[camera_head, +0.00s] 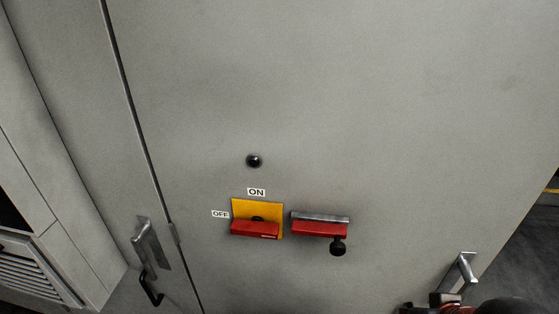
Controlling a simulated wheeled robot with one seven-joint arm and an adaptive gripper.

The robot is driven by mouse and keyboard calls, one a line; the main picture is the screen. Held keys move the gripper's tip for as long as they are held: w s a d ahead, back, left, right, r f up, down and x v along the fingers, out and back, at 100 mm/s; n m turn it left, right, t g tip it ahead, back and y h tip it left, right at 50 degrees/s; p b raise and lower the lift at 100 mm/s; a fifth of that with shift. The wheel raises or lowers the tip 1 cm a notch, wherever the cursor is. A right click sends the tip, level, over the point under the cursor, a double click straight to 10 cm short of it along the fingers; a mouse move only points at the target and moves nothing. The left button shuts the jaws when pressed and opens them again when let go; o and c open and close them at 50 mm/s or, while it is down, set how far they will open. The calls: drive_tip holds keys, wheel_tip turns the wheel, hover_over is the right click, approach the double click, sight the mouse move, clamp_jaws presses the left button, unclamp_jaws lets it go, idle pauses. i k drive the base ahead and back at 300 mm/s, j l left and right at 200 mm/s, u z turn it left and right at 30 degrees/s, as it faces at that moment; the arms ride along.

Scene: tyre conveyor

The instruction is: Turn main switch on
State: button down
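The main switch has a yellow plate (257,208) on the grey cabinet front, left of the picture's middle and low down. Its red handle (255,230) lies horizontally across the lower part of the plate. A white ON label (256,192) sits above the plate and a white OFF label (220,214) to its left. The handle lies level, on the line of the OFF side rather than pointing up to ON. My gripper cannot be made out. Only dark and reddish parts, perhaps of my arm, show at the bottom right edge, well away from the switch.
Right beside the switch is a second red and grey handle (320,227) with a black knob (338,247) below. A black round button (254,161) is above. Metal door handles stick out at lower left (149,245) and lower right (459,271). The upper cabinet face is clear.

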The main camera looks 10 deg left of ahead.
sight(254, 228)
drive_tip(key=j+u, duration=0.1)
drive_tip(key=u, duration=0.25)
drive_tip(key=j+u, duration=0.1)
drive_tip(key=u, duration=0.2)
drive_tip(key=i+j+u, duration=0.1)
drive_tip(key=u, duration=0.25)
